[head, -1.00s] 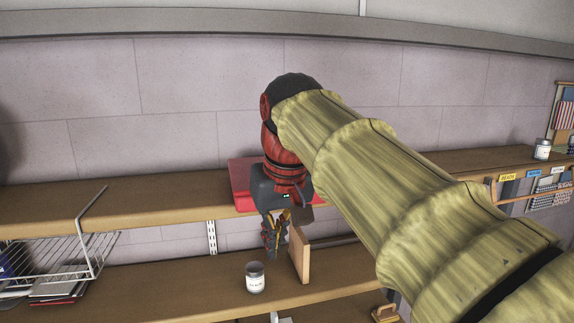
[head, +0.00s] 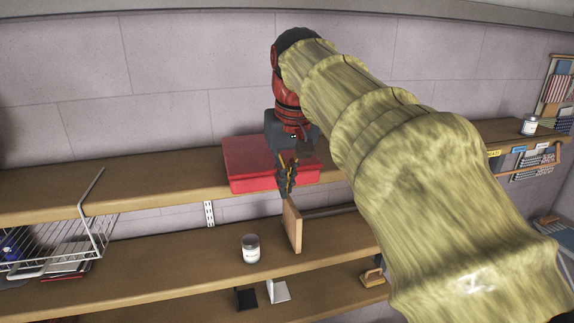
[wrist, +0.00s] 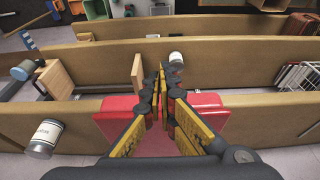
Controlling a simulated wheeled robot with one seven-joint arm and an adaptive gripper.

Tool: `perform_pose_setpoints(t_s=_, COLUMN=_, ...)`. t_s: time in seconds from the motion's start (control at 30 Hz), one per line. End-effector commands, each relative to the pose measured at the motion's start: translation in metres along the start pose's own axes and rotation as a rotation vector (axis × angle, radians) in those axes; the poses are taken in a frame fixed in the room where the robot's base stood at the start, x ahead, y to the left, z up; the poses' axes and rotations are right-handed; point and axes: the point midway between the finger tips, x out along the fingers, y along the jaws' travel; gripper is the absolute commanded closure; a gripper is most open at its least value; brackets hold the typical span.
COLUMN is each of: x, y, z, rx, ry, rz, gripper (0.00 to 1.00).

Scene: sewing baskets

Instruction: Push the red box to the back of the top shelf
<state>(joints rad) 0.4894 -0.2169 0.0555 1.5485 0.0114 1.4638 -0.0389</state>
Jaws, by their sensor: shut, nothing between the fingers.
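The red box (head: 252,160) lies flat on the top shelf (head: 130,195), its front face near the shelf's front edge. Its back reaches toward the wall; any gap there is hard to judge. My gripper (head: 286,188) points down in front of the box's front face, in the head view covering part of its right half. In the wrist view my gripper (wrist: 163,72) has its fingers together with nothing between them. The red box shows on both sides of the fingers in the wrist view (wrist: 207,107). Whether the fingers touch the box I cannot tell.
A wooden board (head: 292,225) stands upright on the lower shelf, just below my gripper. A white can (head: 250,248) stands left of it. A wire basket (head: 70,243) hangs at the left. Another can (head: 529,124) stands far right on the top shelf. The top shelf's left part is clear.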

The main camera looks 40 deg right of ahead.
Motion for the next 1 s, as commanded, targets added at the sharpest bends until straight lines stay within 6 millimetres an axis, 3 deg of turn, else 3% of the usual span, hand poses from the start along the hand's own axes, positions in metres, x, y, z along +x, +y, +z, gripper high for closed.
perform_pose_setpoints(t_s=0.1, x=0.02, y=0.0, z=-0.003, rx=0.0, ry=-0.003, rz=0.0, gripper=1.0)
perform_pose_setpoints(t_s=0.2, x=0.021, y=0.0, z=-0.02, rx=0.0, ry=-0.001, rz=0.0, gripper=1.0)
perform_pose_setpoints(t_s=0.4, x=0.026, y=0.0, z=-0.036, rx=0.0, ry=0.001, rz=0.0, gripper=1.0)
perform_pose_setpoints(t_s=0.87, x=0.029, y=0.0, z=-0.042, rx=0.0, ry=0.0, rz=0.0, gripper=1.0)
perform_pose_setpoints(t_s=1.0, x=0.033, y=0.0, z=-0.065, rx=0.0, ry=-0.004, rz=0.0, gripper=1.0)
